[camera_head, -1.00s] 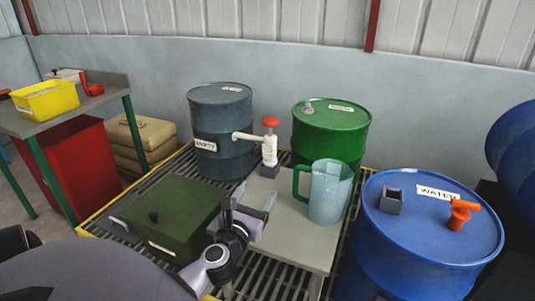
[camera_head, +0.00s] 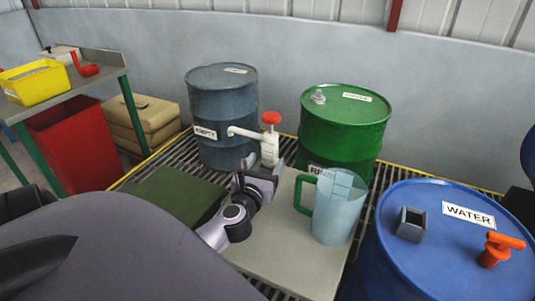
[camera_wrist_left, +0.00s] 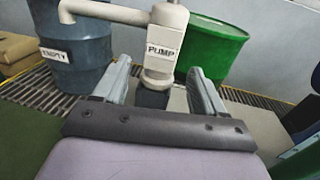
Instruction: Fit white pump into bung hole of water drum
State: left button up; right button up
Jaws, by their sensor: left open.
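The white pump (camera_head: 269,143) has a red knob and a side spout pointing left. It stands upright at the back of the grey bench, between the grey and green drums. My left gripper (camera_head: 259,171) is open just in front of it. In the left wrist view the pump (camera_wrist_left: 163,45), labelled PUMP, shows beyond and between the open fingers (camera_wrist_left: 158,85), with a dark lower part. I cannot tell whether the fingers touch it. The blue water drum (camera_head: 400,262) stands at the right. A dark square fitting (camera_head: 411,223) and an orange tap-like part (camera_head: 499,248) are on its top. My right gripper is out of view.
A clear jug (camera_head: 338,208) with a green handle stands on the grey bench (camera_head: 285,262), between the gripper and the water drum. The grey EMPTY drum (camera_head: 221,110) and green drum (camera_head: 345,130) stand behind. A green box (camera_head: 176,197) is at left.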

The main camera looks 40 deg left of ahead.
aim_at(269, 158)
pick_arm(q)
jog(key=shift+x, duration=2.45)
jog(key=c, duration=1.3)
